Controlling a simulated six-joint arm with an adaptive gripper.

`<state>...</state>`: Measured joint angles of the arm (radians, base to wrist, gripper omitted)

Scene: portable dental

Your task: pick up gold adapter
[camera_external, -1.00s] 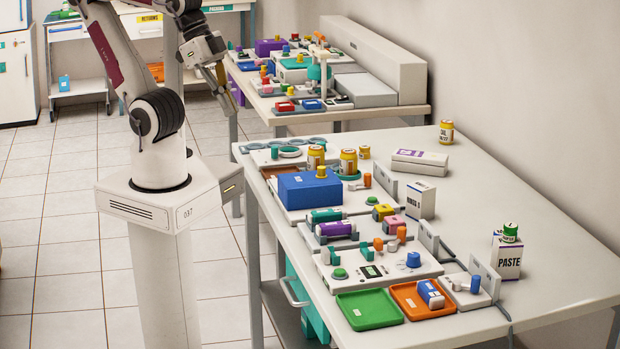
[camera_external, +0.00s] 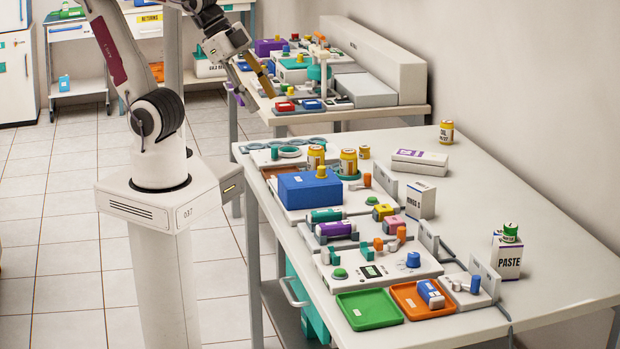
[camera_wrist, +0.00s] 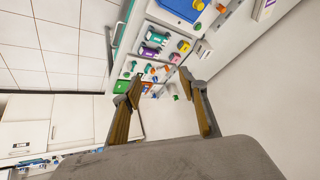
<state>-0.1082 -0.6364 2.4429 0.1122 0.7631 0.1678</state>
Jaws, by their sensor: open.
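I cannot tell for certain which thing is the gold adapter. A small yellow block (camera_external: 383,212) lies beside a pink one at the middle of the near table; it also shows in the wrist view (camera_wrist: 184,46). Several gold-yellow jars (camera_external: 348,161) stand farther back on that table. My gripper (camera_external: 261,98) is raised near the front edge of the far table in the external view, away from the near table's things. In the wrist view my gripper (camera_wrist: 160,84) has its two fingers spread, with nothing between them.
A blue box (camera_external: 310,188) with a yellow knob stands near the left edge. Green (camera_external: 369,310) and orange (camera_external: 410,303) trays lie at the front. White boxes (camera_external: 421,199) stand to the right. The near table's right side is mostly clear. The far table (camera_external: 405,113) is crowded.

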